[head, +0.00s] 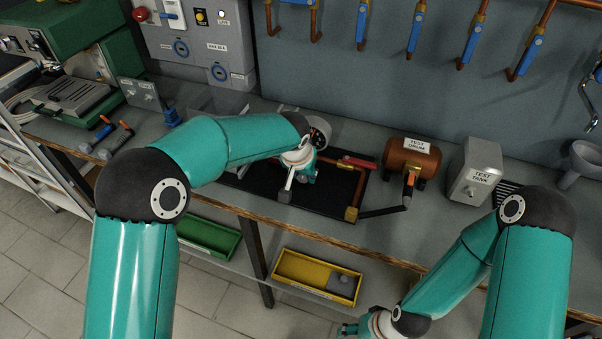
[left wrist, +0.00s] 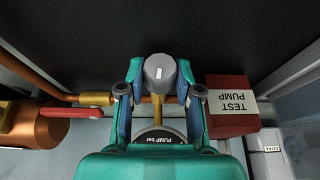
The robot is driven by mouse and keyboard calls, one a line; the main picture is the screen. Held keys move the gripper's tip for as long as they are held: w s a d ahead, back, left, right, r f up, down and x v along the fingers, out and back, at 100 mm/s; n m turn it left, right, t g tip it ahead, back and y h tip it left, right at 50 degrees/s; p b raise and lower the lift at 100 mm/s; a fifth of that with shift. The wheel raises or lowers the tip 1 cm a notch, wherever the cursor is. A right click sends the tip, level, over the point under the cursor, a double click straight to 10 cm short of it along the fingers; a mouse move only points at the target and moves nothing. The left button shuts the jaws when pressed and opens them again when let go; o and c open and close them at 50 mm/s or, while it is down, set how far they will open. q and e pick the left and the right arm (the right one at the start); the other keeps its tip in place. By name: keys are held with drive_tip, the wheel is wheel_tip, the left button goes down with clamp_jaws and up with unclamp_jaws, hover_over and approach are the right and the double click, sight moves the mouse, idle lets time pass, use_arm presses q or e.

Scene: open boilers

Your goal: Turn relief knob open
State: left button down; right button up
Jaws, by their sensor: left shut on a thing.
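The relief knob (left wrist: 160,70) is a grey rounded knob with a white mark, seen in the left wrist view at the end of a brass stem. My left gripper (left wrist: 166,95) has its blue fingers on both sides of it and is shut on it. In the head view my left gripper (head: 303,172) is down at the black tray (head: 343,205), and the arm and hand hide most of the knob's surroundings. A gauge marked PUMP bar (left wrist: 160,137) is partly hidden behind the hand. My right gripper (head: 352,329) is at the bottom edge, away from the bench; its fingers are unclear.
A red TEST PUMP box (left wrist: 232,105) and a red valve lever (left wrist: 70,111) flank the knob. A copper TEST DRUM (head: 411,160) and a grey TEST TANK (head: 476,171) stand to the right. Yellow (head: 318,290) and green bins (head: 208,238) sit below the bench.

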use_arm(q)
drive_tip(key=shift+d+f+b, duration=0.1)
drive_tip(key=shift+f+b, duration=0.15)
drive_tip(key=shift+b, duration=0.25)
drive_tip(key=shift+r+t+y+b, duration=0.2)
drive_tip(key=shift+t+y+b, duration=0.1)
drive_tip(key=shift+y+b, duration=0.15)
drive_tip(key=c, duration=0.8)
unclamp_jaws()
drive_tip(key=shift+r, duration=0.1)
drive_tip(key=v, duration=1.2)
drive_tip(key=shift+o, duration=0.2)
drive_tip(key=shift+w, duration=0.1)
